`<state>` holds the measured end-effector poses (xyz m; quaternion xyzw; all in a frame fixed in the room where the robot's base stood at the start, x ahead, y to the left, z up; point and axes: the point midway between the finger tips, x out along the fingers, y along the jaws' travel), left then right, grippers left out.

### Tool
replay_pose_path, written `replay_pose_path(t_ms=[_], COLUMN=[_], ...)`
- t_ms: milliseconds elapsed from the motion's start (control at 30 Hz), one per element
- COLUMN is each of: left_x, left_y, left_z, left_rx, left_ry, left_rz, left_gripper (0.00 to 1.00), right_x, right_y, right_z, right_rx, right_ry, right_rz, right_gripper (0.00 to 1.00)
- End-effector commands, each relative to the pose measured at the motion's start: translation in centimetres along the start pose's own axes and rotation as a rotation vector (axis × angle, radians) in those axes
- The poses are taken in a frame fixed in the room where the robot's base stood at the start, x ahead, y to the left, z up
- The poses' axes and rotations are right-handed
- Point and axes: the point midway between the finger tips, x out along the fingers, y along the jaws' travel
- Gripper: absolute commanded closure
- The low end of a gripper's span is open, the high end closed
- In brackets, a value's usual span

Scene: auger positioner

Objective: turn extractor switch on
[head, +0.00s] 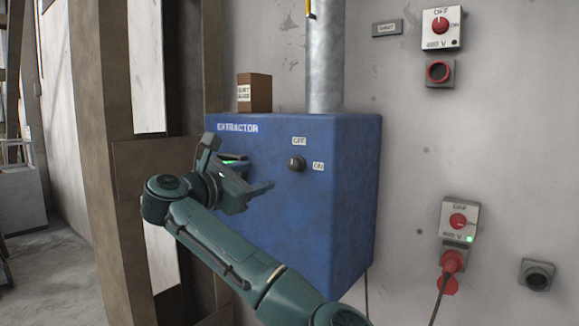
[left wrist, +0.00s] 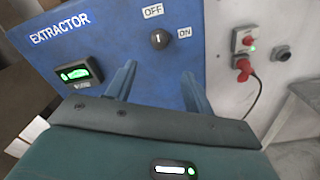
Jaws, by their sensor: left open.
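The extractor (head: 345,200) is a blue box on the wall with a white EXTRACTOR label. Its switch (head: 296,163) is a small dark round knob on the front, with an OFF label above it and an ON label to its right. In the left wrist view the knob (left wrist: 159,39) shows a light mark standing roughly upright, toward OFF. My left gripper (head: 240,165) is in front of the box, left of the knob and apart from it. Its two fingers (left wrist: 160,85) are spread and empty, below the knob in the left wrist view. My right gripper is not in view.
A green-lit display (left wrist: 75,73) is on the box's front, partly behind my gripper in the head view. A small brown box (head: 255,93) and a metal duct (head: 324,60) are on top. Red-knobbed wall switches (head: 458,221) and a red plug (head: 452,262) are at right.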

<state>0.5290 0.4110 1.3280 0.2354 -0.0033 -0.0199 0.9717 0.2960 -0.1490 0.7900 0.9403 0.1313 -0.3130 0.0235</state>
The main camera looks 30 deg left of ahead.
Motion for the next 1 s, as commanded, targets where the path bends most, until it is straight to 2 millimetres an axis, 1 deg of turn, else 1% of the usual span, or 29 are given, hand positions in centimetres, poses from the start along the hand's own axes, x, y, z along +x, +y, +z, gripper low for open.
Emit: replay_pose_path(t_ms=[167,400,600,700,800,1000], left_x=[2.1,7.1,10.8,11.9,12.6,13.0], left_y=[0.0,0.1,0.1,0.2,0.1,0.1], left_z=[0.4,0.5,0.4,0.3,0.3,0.2], left_rx=[-0.008,-0.006,-0.005,-0.004,-0.004,-0.003], left_ry=[-0.005,-0.004,-0.004,-0.003,-0.004,-0.004], left_rz=[-0.007,-0.006,-0.004,-0.001,0.0,0.0], left_gripper=[0.48,0.48,0.48,0.48,0.48,0.48], right_x=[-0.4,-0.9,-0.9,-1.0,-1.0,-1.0], right_y=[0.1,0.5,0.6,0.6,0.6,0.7], right_z=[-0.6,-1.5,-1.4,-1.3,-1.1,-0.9], right_rx=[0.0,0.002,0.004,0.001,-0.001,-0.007], right_ry=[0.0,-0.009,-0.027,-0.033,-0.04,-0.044], right_rz=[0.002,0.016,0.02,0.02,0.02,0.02], right_gripper=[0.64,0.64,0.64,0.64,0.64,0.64])
